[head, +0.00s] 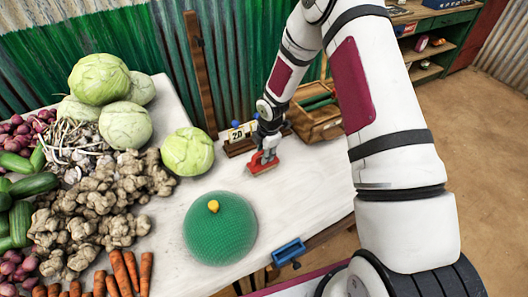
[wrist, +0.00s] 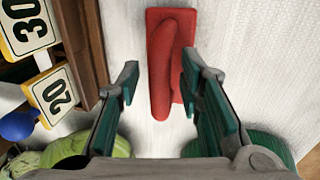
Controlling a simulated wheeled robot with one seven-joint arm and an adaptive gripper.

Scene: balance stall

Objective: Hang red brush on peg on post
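The red brush (head: 262,164) lies on the white tabletop, in front of the number signs. My gripper (head: 267,154) is right above it, pointing down. In the wrist view the brush (wrist: 171,60) shows its red back and raised handle between my two open fingers (wrist: 160,82). There is a gap at the left finger; the right finger overlaps the brush's edge in the picture, and I cannot tell if they touch. An upright wooden post (head: 199,80) stands at the table's back edge, with a small dark peg near its top (head: 200,43).
A cabbage (head: 188,151) lies left of the brush, and a green dome with a yellow knob (head: 221,229) stands in front. A number sign (head: 243,131) and wooden crate (head: 315,115) are behind. Vegetables crowd the left.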

